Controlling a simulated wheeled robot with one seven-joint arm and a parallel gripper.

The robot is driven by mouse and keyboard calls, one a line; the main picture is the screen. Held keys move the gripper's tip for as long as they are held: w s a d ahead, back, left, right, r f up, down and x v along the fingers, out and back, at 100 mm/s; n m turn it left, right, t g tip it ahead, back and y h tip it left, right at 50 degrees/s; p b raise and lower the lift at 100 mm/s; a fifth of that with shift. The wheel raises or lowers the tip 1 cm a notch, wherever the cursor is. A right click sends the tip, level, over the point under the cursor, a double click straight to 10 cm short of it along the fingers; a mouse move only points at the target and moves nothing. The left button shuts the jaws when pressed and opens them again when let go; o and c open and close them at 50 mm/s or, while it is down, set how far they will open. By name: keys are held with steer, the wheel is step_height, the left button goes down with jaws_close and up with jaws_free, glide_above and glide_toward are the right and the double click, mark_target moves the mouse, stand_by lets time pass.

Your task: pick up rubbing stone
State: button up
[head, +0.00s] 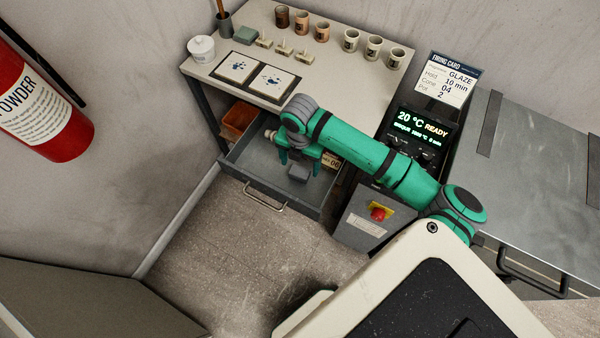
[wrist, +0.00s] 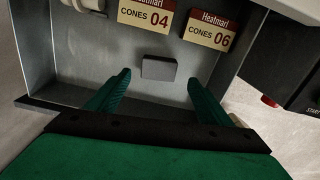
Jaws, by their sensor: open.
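A small grey block, which looks like the rubbing stone (wrist: 158,68), lies on the floor of the open metal drawer (wrist: 75,62). It also shows in the head view as a dark grey block (head: 299,173) just below my gripper. My gripper (wrist: 159,78) is open and empty, with its two green fingers pointing into the drawer. The stone lies between and slightly beyond the fingertips in the wrist view. I cannot tell the height of the fingertips above it. In the head view my gripper (head: 300,163) is over the drawer, partly covered by my arm.
Two cone boxes, marked 04 (wrist: 147,17) and 06 (wrist: 212,29), lie farther in the drawer, near a pale object (wrist: 88,5). An orange container (head: 238,120) is on the left under the worktop (head: 345,75). A kiln controller (head: 420,135) stands right of the drawer.

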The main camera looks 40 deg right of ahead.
mark_target(300, 171)
steer(key=shift+w+d+f, duration=0.1)
steer(key=shift+w+f, duration=0.05)
steer(key=shift+f, duration=2.7)
steer(key=c, duration=1.2)
